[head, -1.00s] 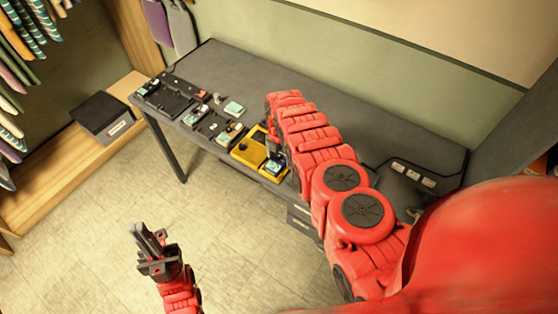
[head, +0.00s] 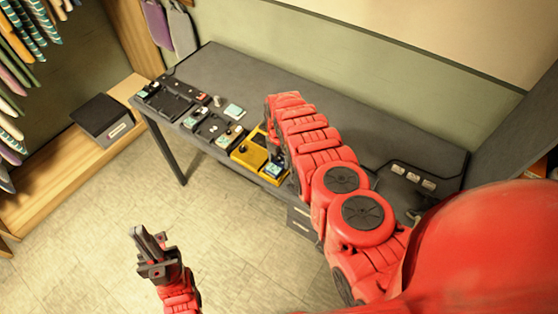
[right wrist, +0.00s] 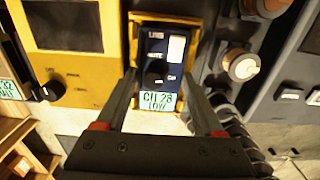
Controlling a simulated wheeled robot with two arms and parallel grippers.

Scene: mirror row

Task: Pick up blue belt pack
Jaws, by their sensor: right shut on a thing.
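The blue belt pack (right wrist: 152,48) fills the middle of the right wrist view, with a white patch, a black knob and a label reading "CH 28 LOW". It stands within the yellow unit (right wrist: 124,18), whose edges frame it. My right gripper (right wrist: 161,82) is shut on the belt pack, one finger on each side. In the head view the belt pack's pale label (head: 273,170) shows at the table's front edge, and my red right arm partly hides the gripper there. My left gripper (head: 150,243) is over the floor, away from the table; its finger gap is unclear.
The dark table (head: 240,72) carries several black units with labelled packs to the left of the yellow one. A knobbed black unit (right wrist: 240,65) stands close right of the held pack. A black box (head: 101,115) sits on the wooden shelf at left. Floor in front is clear.

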